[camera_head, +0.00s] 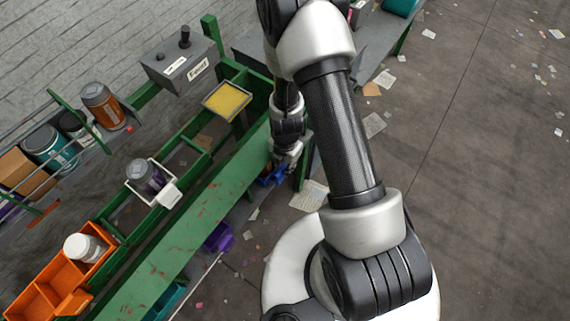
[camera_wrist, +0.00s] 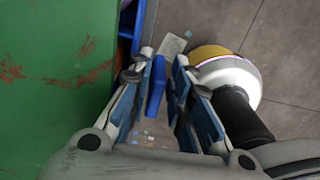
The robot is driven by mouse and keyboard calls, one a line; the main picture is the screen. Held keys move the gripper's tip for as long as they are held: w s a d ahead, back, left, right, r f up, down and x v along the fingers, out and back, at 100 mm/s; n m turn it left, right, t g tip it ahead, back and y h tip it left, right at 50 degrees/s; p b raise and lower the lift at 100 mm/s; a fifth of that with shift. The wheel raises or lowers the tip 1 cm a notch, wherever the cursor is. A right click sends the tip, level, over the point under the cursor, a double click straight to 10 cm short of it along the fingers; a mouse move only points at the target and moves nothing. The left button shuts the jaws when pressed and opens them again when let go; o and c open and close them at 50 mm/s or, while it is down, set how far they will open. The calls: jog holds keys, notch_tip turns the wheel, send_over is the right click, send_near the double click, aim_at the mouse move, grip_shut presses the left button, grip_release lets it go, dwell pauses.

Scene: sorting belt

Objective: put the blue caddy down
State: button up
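The blue caddy (camera_head: 272,176) is low beside the right end of the green bench, under my gripper (camera_head: 287,157), and mostly hidden by it. In the wrist view, a blue upright piece (camera_wrist: 156,86), seemingly the caddy's handle, stands between the two fingers of my gripper (camera_wrist: 164,60). Gaps show beside this piece, so the fingers look open around it and not clamped. A blue edge (camera_wrist: 139,26) shows past the left fingertip. I cannot tell whether the caddy's underside touches a surface.
The green bench (camera_head: 185,231) lies left of my gripper. A purple caddy (camera_head: 218,237) sits low along its near side. An orange crate (camera_head: 68,272), a grey control box (camera_head: 182,66) and a yellow pad (camera_head: 227,101) are beyond. Open floor (camera_head: 480,130) with scattered scraps lies right.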

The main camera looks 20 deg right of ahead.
notch_tip(320, 180, up, 35)
jog(key=s+m+t+p, duration=0.25)
jog(key=m+p, duration=0.25)
jog(key=m, duration=0.7)
jog(key=s+r+m+t, duration=0.2)
jog(key=s+r+m, duration=0.9)
jog(key=s+m, duration=0.1)
jog(key=shift+s+m, duration=0.3)
jog(key=shift+m, duration=0.3)
jog(key=shift+r, duration=0.1)
